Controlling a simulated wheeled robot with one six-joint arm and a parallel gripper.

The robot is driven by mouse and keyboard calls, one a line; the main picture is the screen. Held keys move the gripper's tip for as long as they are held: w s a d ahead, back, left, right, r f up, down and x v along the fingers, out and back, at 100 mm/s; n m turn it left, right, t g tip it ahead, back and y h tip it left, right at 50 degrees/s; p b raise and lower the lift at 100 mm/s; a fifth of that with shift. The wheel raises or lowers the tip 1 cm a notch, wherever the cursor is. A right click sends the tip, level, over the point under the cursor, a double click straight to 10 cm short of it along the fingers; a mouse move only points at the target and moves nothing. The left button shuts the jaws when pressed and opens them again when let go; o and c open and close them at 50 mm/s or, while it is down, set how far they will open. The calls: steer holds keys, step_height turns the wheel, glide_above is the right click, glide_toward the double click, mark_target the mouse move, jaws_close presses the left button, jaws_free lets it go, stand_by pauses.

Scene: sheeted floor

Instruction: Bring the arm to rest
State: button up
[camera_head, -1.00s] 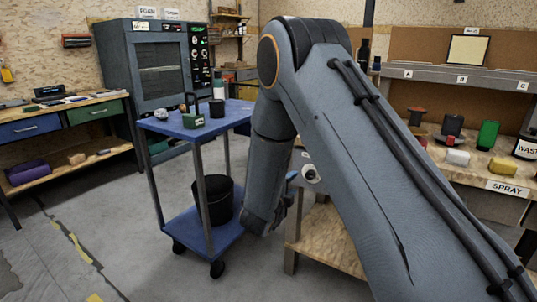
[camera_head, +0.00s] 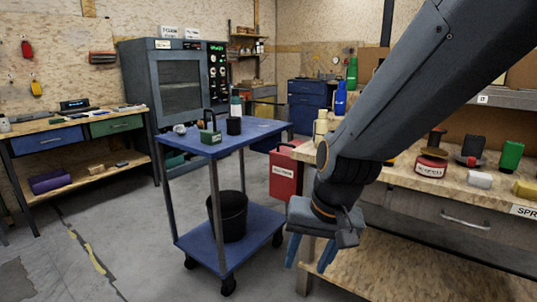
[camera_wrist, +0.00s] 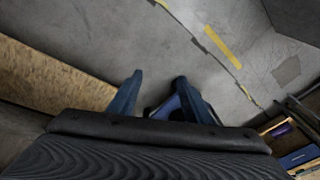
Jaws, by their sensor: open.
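My gripper (camera_head: 310,254) hangs at the end of my arm in the head view, fingers pointing down, beside the front left corner of the wooden workbench (camera_head: 335,265). Its two blue fingers are apart and nothing shows between them. In the wrist view my gripper (camera_wrist: 157,97) is also open, with grey floor (camera_wrist: 190,50) beyond the fingertips. My arm crosses the right part of the head view and hides part of the workbench.
A blue cart (camera_head: 205,248) stands left of my gripper with a black bin (camera_head: 229,216) on its lower shelf. A red box (camera_head: 286,172) stands behind, between cart and bench. Several containers are on the workbench top. Floor at the front left is open.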

steer(key=s+d+r+n+g+h, duration=0.1)
steer(key=s+d+r+n+g, duration=0.2)
steer(key=s, duration=0.7)
steer(key=d+r+m+p, duration=0.1)
steer(key=d+r+p, duration=0.4)
steer(key=p, duration=0.8)
steer(key=d, duration=0.3)
steer(key=shift+d+m+t+h+p, duration=0.15)
steer(key=shift+m+t+h+p, duration=0.15)
steer(key=shift+m+h+p, duration=0.1)
